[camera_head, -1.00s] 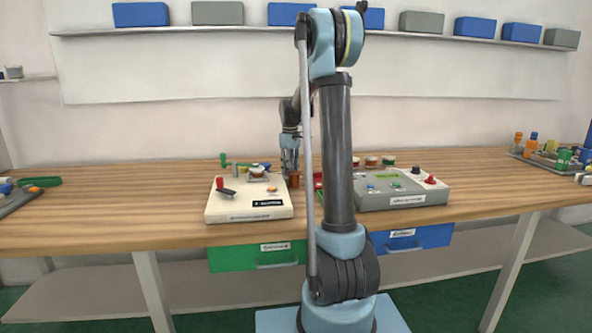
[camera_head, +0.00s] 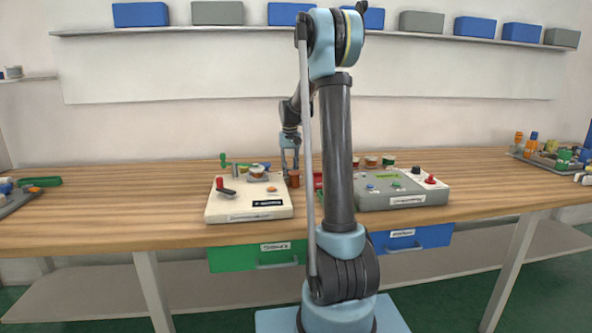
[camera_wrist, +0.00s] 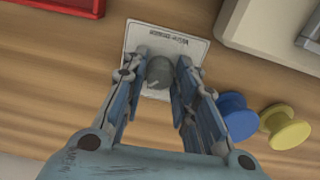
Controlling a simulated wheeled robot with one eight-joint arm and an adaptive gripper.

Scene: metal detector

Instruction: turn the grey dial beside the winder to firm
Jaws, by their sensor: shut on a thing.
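The grey dial (camera_wrist: 159,73) sits on a small white plate (camera_wrist: 137,35) with printed text in the wrist view. My gripper (camera_wrist: 163,62) has one finger on each side of the dial and is shut on it. A pale pointer mark shows faintly on the dial, but the setting it points at cannot be read. In the head view my gripper (camera_head: 290,168) is low over the table, just behind the right rear corner of the cream machine (camera_head: 250,207), which has a red-knobbed crank and looks like the winder. The dial cannot be made out there.
A blue spool (camera_wrist: 238,116) and a yellow spool (camera_wrist: 285,127) stand near my right finger. A red tray edge (camera_wrist: 75,6) is at upper left. A grey console (camera_head: 403,190) stands right of my arm. Bare wood (camera_head: 110,205) lies at left.

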